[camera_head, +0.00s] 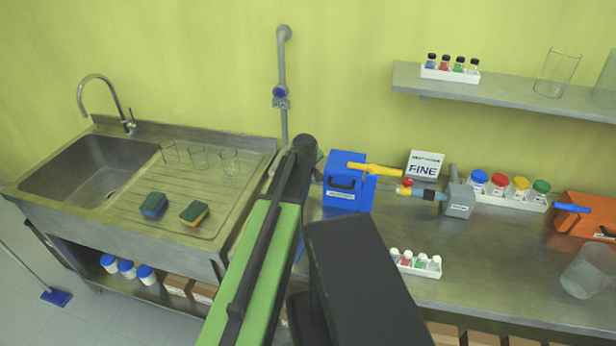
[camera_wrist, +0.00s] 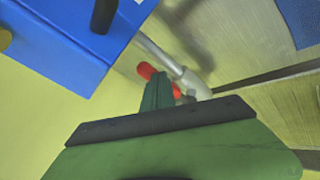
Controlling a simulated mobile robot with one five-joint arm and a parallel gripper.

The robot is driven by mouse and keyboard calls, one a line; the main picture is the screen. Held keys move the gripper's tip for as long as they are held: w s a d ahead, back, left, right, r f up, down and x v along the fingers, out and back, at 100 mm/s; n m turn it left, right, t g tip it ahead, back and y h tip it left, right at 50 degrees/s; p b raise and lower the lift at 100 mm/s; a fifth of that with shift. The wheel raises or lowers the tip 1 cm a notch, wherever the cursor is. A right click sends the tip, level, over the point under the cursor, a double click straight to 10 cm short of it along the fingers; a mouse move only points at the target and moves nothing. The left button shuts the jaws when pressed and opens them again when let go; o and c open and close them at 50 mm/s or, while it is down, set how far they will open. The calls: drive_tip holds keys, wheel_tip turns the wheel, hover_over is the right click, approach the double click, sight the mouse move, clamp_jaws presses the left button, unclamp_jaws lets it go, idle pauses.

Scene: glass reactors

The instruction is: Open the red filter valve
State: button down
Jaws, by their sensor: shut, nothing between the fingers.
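A red handle (camera_wrist: 146,70) shows in the wrist view, on a grey pipe fitting beside the blue box (camera_wrist: 60,40). The green fingers of my gripper (camera_wrist: 158,82) are shut and empty. They overlap the middle of the red handle in that view, with red showing on both sides; whether they touch it I cannot tell. In the head view the blue box (camera_head: 349,181) stands right of my arm, which hides most of the space at its left side and my fingers. A small red part (camera_head: 407,182) also sits on the pipe right of the box.
A yellow handle (camera_head: 375,169) sticks out from the blue box. A grey block (camera_head: 459,200) and a rack of coloured-lid jars (camera_head: 510,193) stand further right. A small bottle rack (camera_head: 416,264) is near the counter's front. The sink (camera_head: 75,178) is at left.

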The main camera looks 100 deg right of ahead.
idle(0.3)
drive_tip(key=a+r+p, duration=0.9)
drive_tip(key=shift+w, duration=0.35)
